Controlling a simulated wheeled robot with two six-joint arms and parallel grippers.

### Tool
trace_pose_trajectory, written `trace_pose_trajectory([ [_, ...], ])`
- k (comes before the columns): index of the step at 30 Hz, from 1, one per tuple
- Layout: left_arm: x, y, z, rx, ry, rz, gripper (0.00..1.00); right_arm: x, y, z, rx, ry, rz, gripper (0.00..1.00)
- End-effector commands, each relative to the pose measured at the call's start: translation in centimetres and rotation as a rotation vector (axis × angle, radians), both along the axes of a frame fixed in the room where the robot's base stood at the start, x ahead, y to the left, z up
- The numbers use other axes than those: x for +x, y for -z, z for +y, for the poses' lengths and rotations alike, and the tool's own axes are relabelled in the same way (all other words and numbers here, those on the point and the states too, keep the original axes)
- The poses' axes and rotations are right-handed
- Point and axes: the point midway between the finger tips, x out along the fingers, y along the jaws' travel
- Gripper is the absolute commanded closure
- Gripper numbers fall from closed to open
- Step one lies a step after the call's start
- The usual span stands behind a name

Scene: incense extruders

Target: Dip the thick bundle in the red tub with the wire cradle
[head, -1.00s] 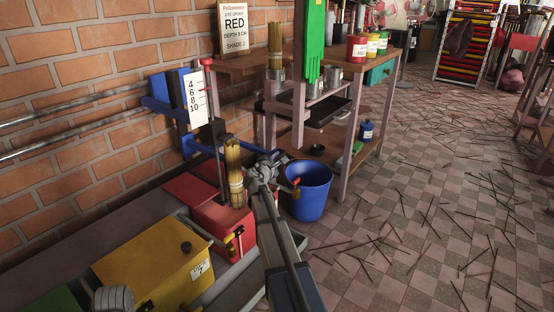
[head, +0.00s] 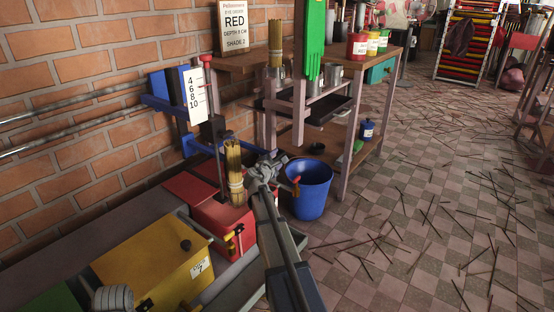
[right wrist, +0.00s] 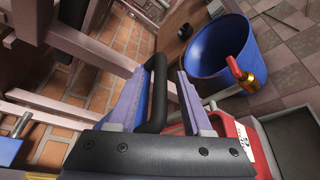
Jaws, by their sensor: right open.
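A thick tan bundle (head: 234,172), tied with a pale band, stands upright at the red tub (head: 222,218). Whether its lower end is inside the tub is hidden. My right gripper (head: 262,170) is just right of the bundle, above the tub's right side. In the right wrist view its two fingers (right wrist: 162,100) are apart, with a black bent handle (right wrist: 158,90) between them; contact is unclear. A clear wire cradle cannot be made out. A scale board (head: 193,96) marked 4 to 10 stands behind the tub.
A blue bucket (head: 309,188) stands on the floor to the right. A yellow tub (head: 150,262) is in front of the red one. A wooden workbench (head: 372,70) behind holds another bundle (head: 275,48), a RED sign (head: 234,28) and paint pots. Sticks litter the open floor.

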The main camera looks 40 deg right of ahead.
Motion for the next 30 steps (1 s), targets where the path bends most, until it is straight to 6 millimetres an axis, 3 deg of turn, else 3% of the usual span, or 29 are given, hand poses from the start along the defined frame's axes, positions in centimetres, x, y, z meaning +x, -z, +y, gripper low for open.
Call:
trace_pose_trajectory([
  [5,0.0,-0.4,0.0,0.000,0.000,0.000,1.00,-0.8,-0.4,1.1,-0.001,-0.002,0.000,0.50],
  [16,0.0,-1.6,0.0,0.000,0.000,0.000,1.00,-4.1,-1.6,5.6,0.001,-0.001,0.000,0.50],
  [26,0.0,-1.6,0.0,0.000,0.000,0.000,1.00,-4.4,-1.6,6.2,0.000,0.000,0.000,0.50],
  [30,0.0,-2.4,0.0,0.000,0.000,0.000,1.00,-4.5,-2.0,7.1,0.031,0.005,-0.012,0.65],
])
